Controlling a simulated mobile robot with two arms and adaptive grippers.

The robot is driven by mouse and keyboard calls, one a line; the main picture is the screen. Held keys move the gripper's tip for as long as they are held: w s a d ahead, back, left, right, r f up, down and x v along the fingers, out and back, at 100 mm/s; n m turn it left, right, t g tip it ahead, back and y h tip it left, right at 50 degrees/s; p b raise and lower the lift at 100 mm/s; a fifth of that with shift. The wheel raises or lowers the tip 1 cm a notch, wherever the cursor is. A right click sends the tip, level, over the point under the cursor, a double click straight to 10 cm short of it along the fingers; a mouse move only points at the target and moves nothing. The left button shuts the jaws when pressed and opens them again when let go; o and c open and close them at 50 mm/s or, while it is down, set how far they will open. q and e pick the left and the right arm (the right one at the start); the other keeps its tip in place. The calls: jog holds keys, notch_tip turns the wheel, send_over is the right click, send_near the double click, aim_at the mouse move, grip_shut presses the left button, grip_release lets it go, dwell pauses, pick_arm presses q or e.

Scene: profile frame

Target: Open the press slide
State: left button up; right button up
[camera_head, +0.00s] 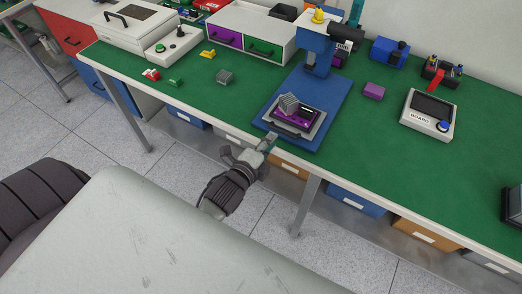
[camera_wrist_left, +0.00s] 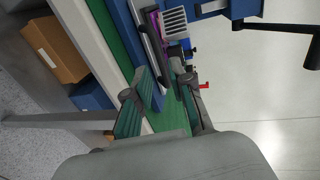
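The press stands on the green table, with a blue base plate (camera_head: 332,92), a blue column and a head (camera_head: 318,37) with a yellow knob (camera_head: 319,16). Its grey slide (camera_head: 317,130) lies on the front part of the base, in front of the head. A dark handle (camera_head: 284,131) runs along the slide's front edge. The slide carries a purple part (camera_head: 292,121) and a grey finned block (camera_head: 289,103). My left gripper (camera_head: 267,141) is at the table's front edge, close to the handle. In the left wrist view its fingers (camera_wrist_left: 162,80) are apart; contact with the handle cannot be told. My right gripper is out of view.
A drawer unit (camera_head: 245,33) stands left of the press. A purple block (camera_head: 374,91) and a board tester (camera_head: 428,115) stand to its right. Small loose parts, including a grey block (camera_head: 224,77), lie left. Bins (camera_head: 355,200) sit below the table. The green top right of the press is mostly clear.

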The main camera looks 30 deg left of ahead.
pick_arm(q)
jog(key=v, duration=0.5)
jog(key=shift+s, duration=0.2)
jog(key=s+f+n+g, duration=0.2)
jog(key=s+f+n, duration=0.15)
jog(key=f, duration=0.65)
jog(key=s+f+n+g, duration=0.2)
jog(key=s+f+g, duration=0.15)
jog(key=f, duration=0.75)
jog(key=s+f+n+g, duration=0.2)
jog(key=s+f+n, duration=0.15)
jog(key=f, duration=0.65)
jog(key=s+a+f+n+g, duration=0.1)
jog(key=s+f+n+g, duration=0.2)
jog(key=s+f, duration=0.4)
jog(key=s+a+f+n+g, duration=0.1)
jog(key=s+f+n+g, duration=0.3)
jog(key=s, duration=1.3)
notch_tip(320, 180, down, 5)
jog(key=shift+r+y, duration=0.2)
jog(key=shift+y, duration=0.1)
jog(key=shift+a, duration=0.1)
